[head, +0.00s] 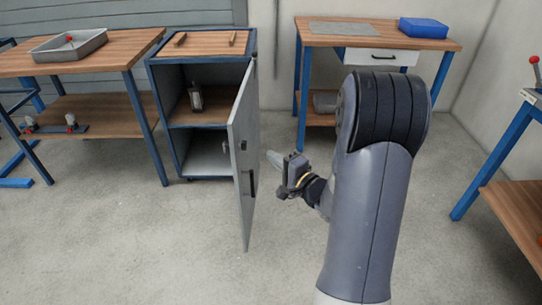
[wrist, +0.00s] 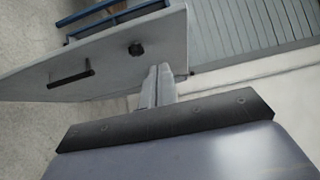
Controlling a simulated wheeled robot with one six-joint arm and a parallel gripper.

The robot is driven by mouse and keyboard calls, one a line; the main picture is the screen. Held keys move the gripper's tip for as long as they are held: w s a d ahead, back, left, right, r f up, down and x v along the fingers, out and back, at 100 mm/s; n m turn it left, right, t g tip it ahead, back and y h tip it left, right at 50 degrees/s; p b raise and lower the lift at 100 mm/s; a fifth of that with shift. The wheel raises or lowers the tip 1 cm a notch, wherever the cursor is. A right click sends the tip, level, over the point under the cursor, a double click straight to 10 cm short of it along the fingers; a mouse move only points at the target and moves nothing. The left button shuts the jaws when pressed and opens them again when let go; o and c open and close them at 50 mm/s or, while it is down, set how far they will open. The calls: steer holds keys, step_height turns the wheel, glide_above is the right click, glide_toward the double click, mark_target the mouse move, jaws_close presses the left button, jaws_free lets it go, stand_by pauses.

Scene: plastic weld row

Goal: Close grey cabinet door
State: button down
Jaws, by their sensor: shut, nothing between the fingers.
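The grey cabinet door (head: 243,150) stands wide open, swung out from the right side of the blue-framed cabinet (head: 172,132). In the wrist view the door (wrist: 110,62) fills the upper left, with a dark bar handle (wrist: 71,77) and a dark round knob (wrist: 136,48) on its face. My gripper (head: 270,157) is to the right of the door, on its outer side, fingers pointing towards it. The fingers (wrist: 157,72) are together and empty, near the door's edge in the wrist view. I cannot tell whether they touch it.
The open cabinet holds a small lantern-like item (head: 196,98) on its shelf. A workbench (head: 110,50) with a grey tray (head: 70,46) stands left. Another bench (head: 310,32) with a blue box (head: 423,27) stands behind my arm. The floor before the cabinet is clear.

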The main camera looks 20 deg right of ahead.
steer(key=b, duration=0.1)
glide_toward(235, 138)
steer(key=w+d, duration=0.1)
steer(key=w, duration=0.3)
steer(key=shift+w+a+b, duration=0.35)
steer(key=shift+a, duration=0.45)
steer(key=shift+w+a+b, duration=0.3)
steer(key=shift+w+a, duration=0.1)
steer(key=shift+a, duration=0.4)
